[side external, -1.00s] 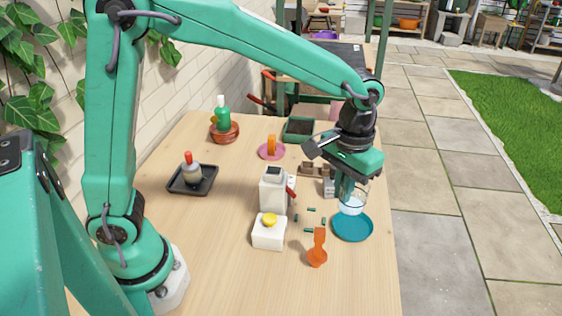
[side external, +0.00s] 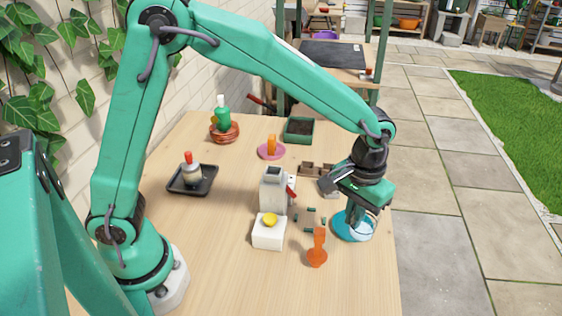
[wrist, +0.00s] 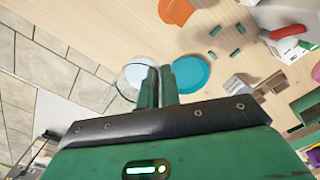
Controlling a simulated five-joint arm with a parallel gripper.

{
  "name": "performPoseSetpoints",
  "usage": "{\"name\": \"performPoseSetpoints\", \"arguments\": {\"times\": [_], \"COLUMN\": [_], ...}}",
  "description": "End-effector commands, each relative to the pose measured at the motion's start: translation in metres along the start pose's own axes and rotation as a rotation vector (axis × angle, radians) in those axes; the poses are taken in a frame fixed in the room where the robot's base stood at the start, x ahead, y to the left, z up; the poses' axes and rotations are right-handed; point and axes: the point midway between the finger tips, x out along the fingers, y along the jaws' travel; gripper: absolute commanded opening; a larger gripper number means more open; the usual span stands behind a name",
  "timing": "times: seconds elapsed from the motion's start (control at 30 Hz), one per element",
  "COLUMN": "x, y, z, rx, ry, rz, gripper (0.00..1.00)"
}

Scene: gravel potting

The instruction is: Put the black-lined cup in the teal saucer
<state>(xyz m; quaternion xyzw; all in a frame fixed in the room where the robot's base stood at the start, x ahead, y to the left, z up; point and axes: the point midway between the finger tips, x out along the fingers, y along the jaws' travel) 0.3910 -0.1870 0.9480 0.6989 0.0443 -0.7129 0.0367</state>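The clear cup (side external: 364,231) with pale contents is low over the right part of the teal saucer (side external: 339,228) in the side view. My gripper (side external: 354,222) points down at it, its fingers narrowly spaced at the cup's wall. In the wrist view the gripper (wrist: 159,84) overlaps the edge of the cup (wrist: 136,74), and the saucer (wrist: 194,73) shows beside it. The grip looks shut on the cup wall. I cannot tell whether the cup's base touches the saucer.
An orange scoop (side external: 318,249) lies just left of the saucer. Several small green pieces (side external: 311,220), a white dispenser (side external: 272,190) and a white block with a yellow knob (side external: 268,234) stand further left. The table's right edge is close to the saucer.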

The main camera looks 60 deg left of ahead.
Motion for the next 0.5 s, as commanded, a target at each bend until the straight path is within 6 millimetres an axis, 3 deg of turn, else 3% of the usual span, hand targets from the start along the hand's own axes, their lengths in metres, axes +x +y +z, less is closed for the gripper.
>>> {"name": "performPoseSetpoints", "arguments": {"times": [0.5], "x": [0.045], "y": [-0.049], "z": [-0.059], "rx": [-0.005], "ry": [-0.011], "rz": [-0.001], "gripper": [0.00]}}
